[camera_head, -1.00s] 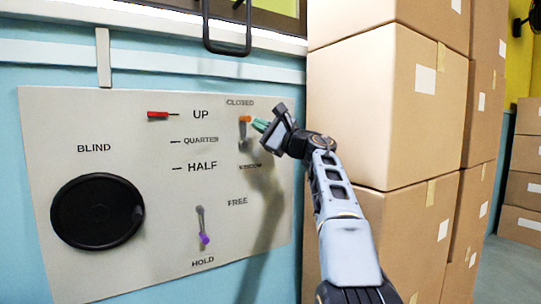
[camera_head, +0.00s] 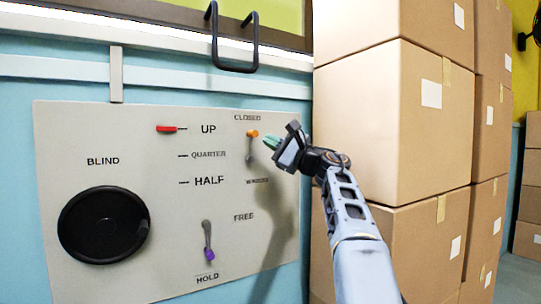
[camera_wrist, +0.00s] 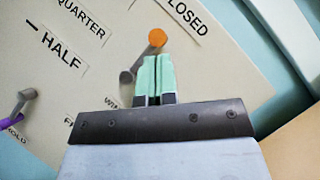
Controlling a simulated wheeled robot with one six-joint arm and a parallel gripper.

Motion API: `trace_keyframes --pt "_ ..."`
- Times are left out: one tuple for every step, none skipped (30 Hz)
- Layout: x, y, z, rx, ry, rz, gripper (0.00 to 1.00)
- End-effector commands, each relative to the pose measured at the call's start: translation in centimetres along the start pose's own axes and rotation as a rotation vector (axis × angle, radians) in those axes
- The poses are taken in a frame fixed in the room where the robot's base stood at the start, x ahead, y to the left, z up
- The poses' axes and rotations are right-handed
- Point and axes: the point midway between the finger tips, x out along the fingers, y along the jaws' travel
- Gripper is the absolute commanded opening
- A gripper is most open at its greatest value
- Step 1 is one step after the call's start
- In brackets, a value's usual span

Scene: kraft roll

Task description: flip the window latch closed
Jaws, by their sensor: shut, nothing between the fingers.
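The window latch is a small grey lever with an orange knob (camera_head: 252,133) on the upper right of the pale panel (camera_head: 120,125). Its knob points up at the CLOSED label (camera_head: 247,117), above the partly hidden WINDOW label. In the wrist view the orange knob (camera_wrist: 157,38) lies just beyond the fingertips, and the grey lever runs down from it to the left. My gripper (camera_head: 268,140) is shut and empty, just right of the latch. In the wrist view its green fingers (camera_wrist: 155,60) are together; a small gap seems to separate them from the knob.
A purple-tipped lever (camera_head: 208,245) points down at HOLD. A black BLIND dial (camera_head: 103,225) and a red pointer (camera_head: 167,129) at UP are on the left. Stacked cardboard boxes (camera_head: 385,120) stand close on the right. A black handle (camera_head: 235,68) hangs above the panel.

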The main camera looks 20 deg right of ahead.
Motion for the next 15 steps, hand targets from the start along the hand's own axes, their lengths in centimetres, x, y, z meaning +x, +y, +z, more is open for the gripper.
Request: trace_keyframes --pt "-1.2 0.3 -0.2 -0.002 0.004 -0.003 0.0" --pt "-1.8 0.3 -0.2 -0.003 0.003 -0.002 0.0" --pt "-2.6 0.3 -0.3 -0.002 0.005 -0.002 0.0" --pt "-3.3 0.3 -0.2 -0.003 0.004 -0.002 0.0" --pt "-3.9 0.3 -0.2 -0.002 0.004 -0.003 0.0" --pt "-4.7 0.2 -0.2 -0.002 0.004 -0.002 0.0" --pt "-5.3 0.2 -0.2 -0.002 0.005 -0.002 0.0" --pt "-5.9 0.2 -0.2 -0.002 0.005 -0.002 0.0" --pt "-6.7 0.2 -0.2 -0.001 0.004 -0.002 0.0" --pt "-7.2 0.2 -0.2 -0.002 0.004 -0.003 0.0" --pt "-7.7 0.2 -0.2 -0.001 0.004 -0.002 0.0" --pt "-8.4 0.2 -0.2 -0.001 0.005 -0.002 0.0" --pt "-8.8 0.2 -0.2 -0.001 0.004 -0.001 0.0" --pt "-9.2 0.2 -0.1 -0.001 0.004 -0.001 0.0" --pt "-9.8 0.1 -0.1 -0.001 0.004 -0.002 0.0"
